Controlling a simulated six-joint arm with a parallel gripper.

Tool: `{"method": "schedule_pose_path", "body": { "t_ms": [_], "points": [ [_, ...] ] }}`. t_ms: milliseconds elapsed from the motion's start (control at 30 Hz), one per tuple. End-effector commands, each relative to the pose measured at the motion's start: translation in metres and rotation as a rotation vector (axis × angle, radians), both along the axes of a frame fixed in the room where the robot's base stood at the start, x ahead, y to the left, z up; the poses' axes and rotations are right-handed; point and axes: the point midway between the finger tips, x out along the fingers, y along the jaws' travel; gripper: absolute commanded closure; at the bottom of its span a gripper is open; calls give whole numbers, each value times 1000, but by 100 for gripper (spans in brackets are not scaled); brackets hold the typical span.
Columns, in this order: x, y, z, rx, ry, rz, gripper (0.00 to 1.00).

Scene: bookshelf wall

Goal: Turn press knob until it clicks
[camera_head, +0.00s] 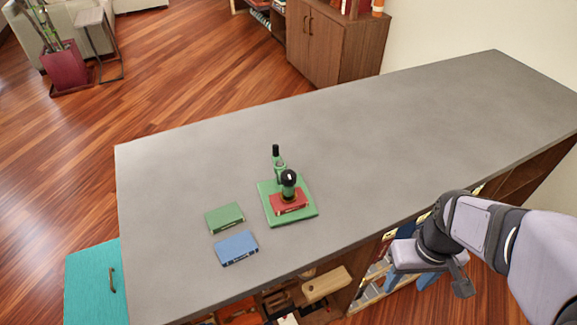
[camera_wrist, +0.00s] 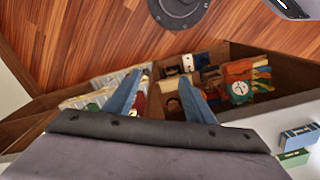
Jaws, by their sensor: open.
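A small green press (camera_head: 311,211) stands on the grey counter (camera_head: 400,130). A black round knob (camera_head: 289,177) with a pale spot tops its dark post. A red book (camera_head: 288,203) lies on the green base under the post. A second black-tipped upright (camera_head: 276,151) rises behind the knob; I cannot tell its role. My gripper (camera_head: 405,279) is beyond the counter's front edge, to the right of the press and well apart from it. In the wrist view my gripper (camera_wrist: 164,78) has its two blue fingers apart, with nothing between them. The press is not visible there.
A green book (camera_head: 225,217) and a blue book (camera_head: 236,247) lie left of the press. Open shelves with books and a clock (camera_wrist: 240,88) are under the counter, beyond my fingers. A teal cabinet (camera_head: 92,285) stands at the left. The counter's right half is clear.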

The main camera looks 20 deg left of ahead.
Motion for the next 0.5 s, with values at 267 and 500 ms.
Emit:
{"method": "schedule_pose_path", "body": {
  "t_ms": [267,500],
  "points": [
    [80,77,70,0,1,795,51],
    [124,166,118,0,4,1529,51]
  ]
}}
